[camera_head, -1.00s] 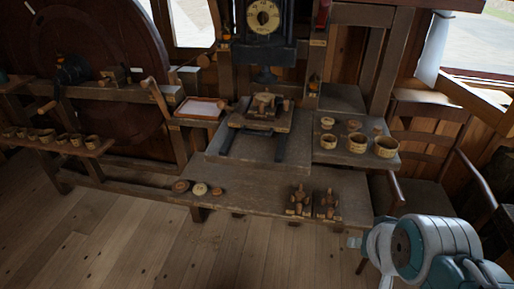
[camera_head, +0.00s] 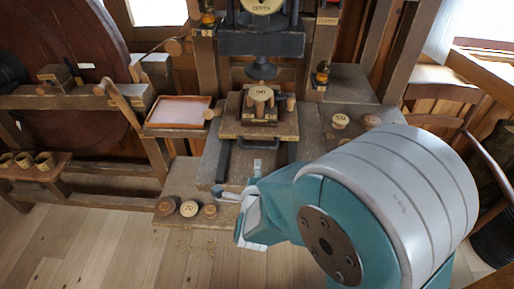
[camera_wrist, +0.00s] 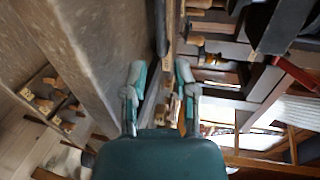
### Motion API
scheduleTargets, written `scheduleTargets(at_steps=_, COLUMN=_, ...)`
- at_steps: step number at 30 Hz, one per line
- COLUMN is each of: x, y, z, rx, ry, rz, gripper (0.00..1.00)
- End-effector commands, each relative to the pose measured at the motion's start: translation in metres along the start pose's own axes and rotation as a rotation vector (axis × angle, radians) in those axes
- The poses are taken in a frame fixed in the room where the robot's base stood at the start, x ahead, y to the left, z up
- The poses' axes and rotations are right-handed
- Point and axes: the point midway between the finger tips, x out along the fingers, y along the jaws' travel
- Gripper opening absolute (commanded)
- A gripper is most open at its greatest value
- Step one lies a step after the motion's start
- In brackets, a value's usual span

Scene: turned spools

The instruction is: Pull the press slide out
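The press slide (camera_head: 237,130) is a wooden carriage on dark rails (camera_head: 223,160) below the press head (camera_head: 262,68). A round wooden piece marked 90 (camera_head: 261,93) sits in its fixture. My gripper (camera_head: 238,182) is in front of the bench's raised platform, below the slide in the picture and apart from it. In the wrist view my gripper (camera_wrist: 160,72) has its two fingers spread, with nothing clearly held between them. A dark, narrow bar shows beyond the gap; I cannot tell which part it is.
A pink-white tray (camera_head: 180,111) stands left of the slide. Round pieces, one marked 70 (camera_head: 189,208), lie on the lower ledge. Small wooden fixtures (camera_wrist: 45,103) show at left in the wrist view.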

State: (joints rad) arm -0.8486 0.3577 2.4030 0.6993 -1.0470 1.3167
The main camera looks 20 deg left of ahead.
Motion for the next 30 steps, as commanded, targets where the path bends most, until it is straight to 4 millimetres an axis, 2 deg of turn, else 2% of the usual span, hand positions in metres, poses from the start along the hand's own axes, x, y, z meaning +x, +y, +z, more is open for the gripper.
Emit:
scheduleTargets(at_steps=5, x=0.011, y=0.002, z=0.005, rx=0.01, ry=0.008, rz=-0.012, gripper=0.37)
scheduleTargets(at_steps=15, x=0.073, y=0.002, z=0.006, rx=0.006, ry=0.008, rz=-0.011, gripper=0.37)
scheduleTargets(at_steps=21, x=0.1, y=0.001, z=0.004, rx=0.007, ry=0.006, rz=-0.012, gripper=0.37)
scheduleTargets(at_steps=30, x=0.11, y=0.001, z=0.006, rx=0.005, ry=0.005, rz=-0.011, gripper=0.37)
